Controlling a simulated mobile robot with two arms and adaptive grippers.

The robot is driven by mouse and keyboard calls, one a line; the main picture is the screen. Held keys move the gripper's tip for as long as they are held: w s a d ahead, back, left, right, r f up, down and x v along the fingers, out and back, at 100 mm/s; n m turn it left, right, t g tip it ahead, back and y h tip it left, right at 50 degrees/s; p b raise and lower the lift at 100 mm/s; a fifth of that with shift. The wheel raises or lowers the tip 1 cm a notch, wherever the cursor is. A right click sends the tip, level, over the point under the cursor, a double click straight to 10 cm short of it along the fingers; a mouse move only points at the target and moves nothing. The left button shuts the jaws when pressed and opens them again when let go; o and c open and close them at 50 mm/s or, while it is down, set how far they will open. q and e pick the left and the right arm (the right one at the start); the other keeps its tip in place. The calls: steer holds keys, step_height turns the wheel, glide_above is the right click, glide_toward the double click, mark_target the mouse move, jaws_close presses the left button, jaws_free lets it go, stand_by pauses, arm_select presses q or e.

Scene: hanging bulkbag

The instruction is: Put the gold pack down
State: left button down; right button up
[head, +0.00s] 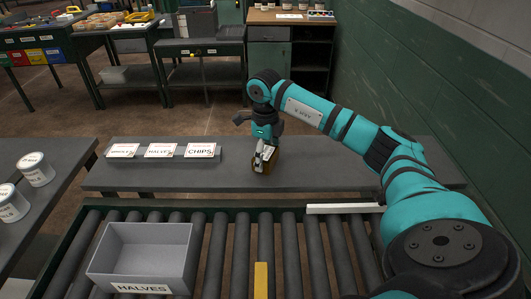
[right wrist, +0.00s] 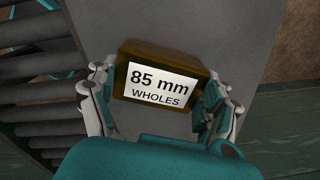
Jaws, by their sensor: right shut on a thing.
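The gold pack (right wrist: 165,60) is a brownish-gold block with a white label reading "85 mm WHOLES" in the right wrist view. My right gripper (right wrist: 160,100) is shut on it, one finger on each side. In the head view my right gripper (head: 265,155) holds the gold pack (head: 271,163) low over the grey bench (head: 330,165), right of the label cards. I cannot tell whether the pack's underside touches the bench. My left gripper is not in view.
Cards for WHOLES (head: 122,150), HALVES (head: 160,150) and CHIPS (head: 201,150) stand in a row on the bench. A grey bin marked HALVES (head: 143,262) sits on the roller conveyor (head: 205,270). White tins (head: 35,168) stand at left. The bench is clear right of the gripper.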

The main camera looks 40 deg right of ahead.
mark_target(265, 153)
steer(key=shift+f, duration=0.2)
steer(key=o, duration=1.1)
steer(key=shift+o, duration=0.2)
step_height(265, 153, up, 12)
steer(key=shift+a+r, duration=0.15)
steer(key=shift+a, duration=0.1)
